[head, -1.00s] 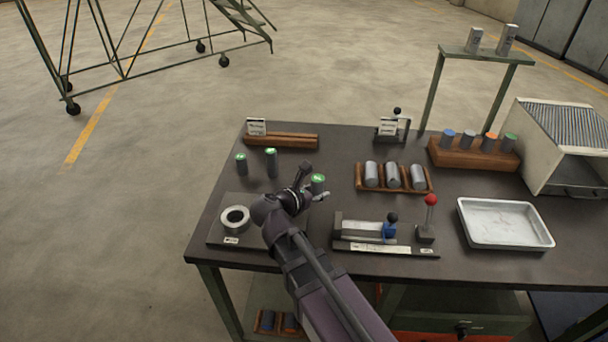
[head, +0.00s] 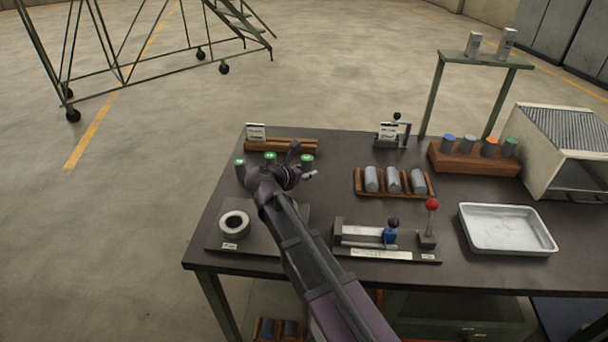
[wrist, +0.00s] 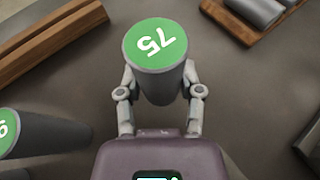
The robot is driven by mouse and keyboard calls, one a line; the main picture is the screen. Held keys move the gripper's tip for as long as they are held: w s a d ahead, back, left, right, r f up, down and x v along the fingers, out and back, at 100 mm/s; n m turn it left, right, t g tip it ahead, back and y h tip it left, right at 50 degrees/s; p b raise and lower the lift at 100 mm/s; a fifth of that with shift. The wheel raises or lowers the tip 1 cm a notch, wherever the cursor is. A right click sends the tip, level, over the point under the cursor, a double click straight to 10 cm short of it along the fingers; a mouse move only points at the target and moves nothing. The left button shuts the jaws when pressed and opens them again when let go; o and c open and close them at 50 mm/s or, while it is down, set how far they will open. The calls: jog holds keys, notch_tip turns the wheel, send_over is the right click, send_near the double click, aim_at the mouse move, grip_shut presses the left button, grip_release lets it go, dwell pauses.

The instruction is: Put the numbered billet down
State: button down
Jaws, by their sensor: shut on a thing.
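The numbered billet is a grey cylinder with a green top marked 75 (wrist: 158,82). It stands upright between the two fingers of my gripper (wrist: 160,100) in the wrist view. In the head view the billet (head: 307,160) shows at the right of my gripper (head: 298,171), over the back left part of the table. Its lower end is hidden, so I cannot tell whether it touches the table. Two more green-topped billets stand to the left, one at the far left (head: 240,165) and one nearer (head: 270,158), partly hidden by my arm.
A wooden rail (head: 290,146) lies behind the billets. A wooden cradle (head: 395,190) with grey billets is to the right. A ring on a plate (head: 235,223), a blue-clamped fixture (head: 375,234) and a white tray (head: 508,229) are nearer the front.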

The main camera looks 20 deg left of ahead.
aim_at(304, 164)
jog(key=shift+w+a+f, duration=0.1)
jog(key=shift+w+a, duration=0.4)
jog(key=shift+w, duration=0.35)
jog(key=shift+w+a+f, duration=0.1)
jog(key=shift+w+a, duration=0.35)
jog(key=shift+w, duration=0.35)
jog(key=shift+f+b, duration=1.7)
jog(key=shift+b, duration=0.2)
jog(key=shift+f, duration=0.15)
jog(key=shift+c, duration=1.3)
grip_release()
jog(key=shift+s+r, duration=0.15)
jog(key=shift+r, duration=0.1)
jog(key=p+v, duration=0.4)
jog(key=v, duration=0.7)
jog(key=shift+s+a+r+p, duration=0.15)
jog(key=shift+s+r+p, duration=0.05)
jog(key=shift+s+p, duration=0.15)
